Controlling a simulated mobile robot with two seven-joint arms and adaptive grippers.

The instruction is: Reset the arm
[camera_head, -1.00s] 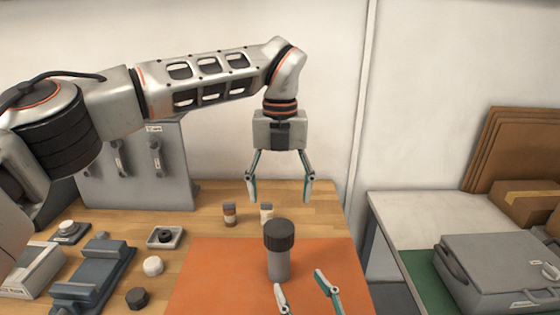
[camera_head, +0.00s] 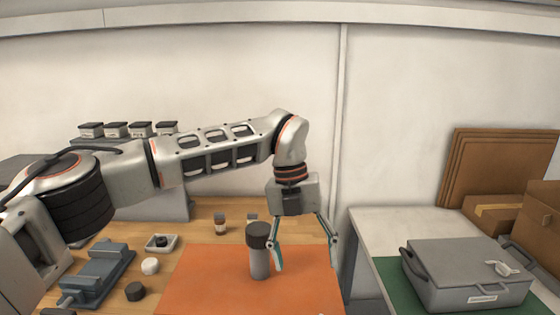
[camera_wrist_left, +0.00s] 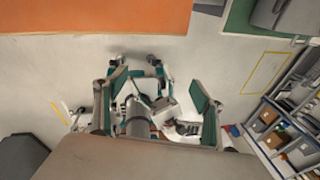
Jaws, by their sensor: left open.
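My left arm reaches in from the left in the head view, bent down at the wrist. My left gripper (camera_head: 304,258) points down over the right part of the orange mat (camera_head: 205,285). Its fingers are wide apart with nothing between them. A grey cylinder with a dark ribbed cap (camera_head: 259,262) stands upright on the mat, just left of the gripper's left finger in the picture; I cannot tell whether they touch. In the left wrist view the open fingers (camera_wrist_left: 155,105) frame parts of my own body over the floor. I do not make out my right gripper.
Left on the wooden table are a dark blue-grey fixture (camera_head: 98,275), a white round knob (camera_head: 150,266), a black knob (camera_head: 135,291) and a small tray (camera_head: 162,243). A grey case (camera_head: 465,272) lies on the right-hand table.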

